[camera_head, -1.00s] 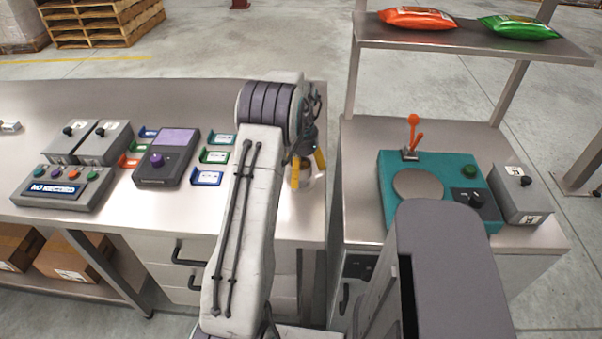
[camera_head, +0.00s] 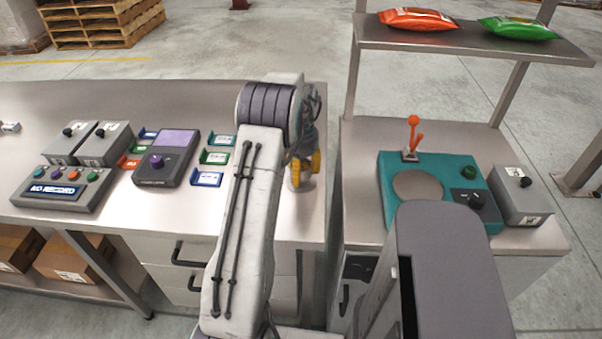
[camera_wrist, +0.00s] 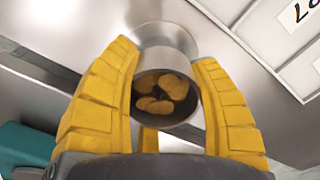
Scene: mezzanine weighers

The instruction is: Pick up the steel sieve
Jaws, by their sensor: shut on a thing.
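The steel sieve (camera_wrist: 162,57) is a small, shiny, round metal vessel between the yellow fingers in the wrist view. Its near end is open, and rounded yellowish shapes show inside; I cannot tell if they are reflections. My gripper (camera_head: 305,170) is shut on the sieve, with a finger on each side of it. In the head view the sieve (camera_head: 299,184) shows only in part below the fingers, near the right end of the long bench. I cannot tell if it touches the bench top.
The long steel bench (camera_head: 285,220) holds a purple-topped device (camera_head: 166,158), coloured label holders and grey switch boxes to the left. Across a gap on the right, a stand carries a teal scale (camera_head: 440,205) with an orange lever (camera_head: 414,135).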

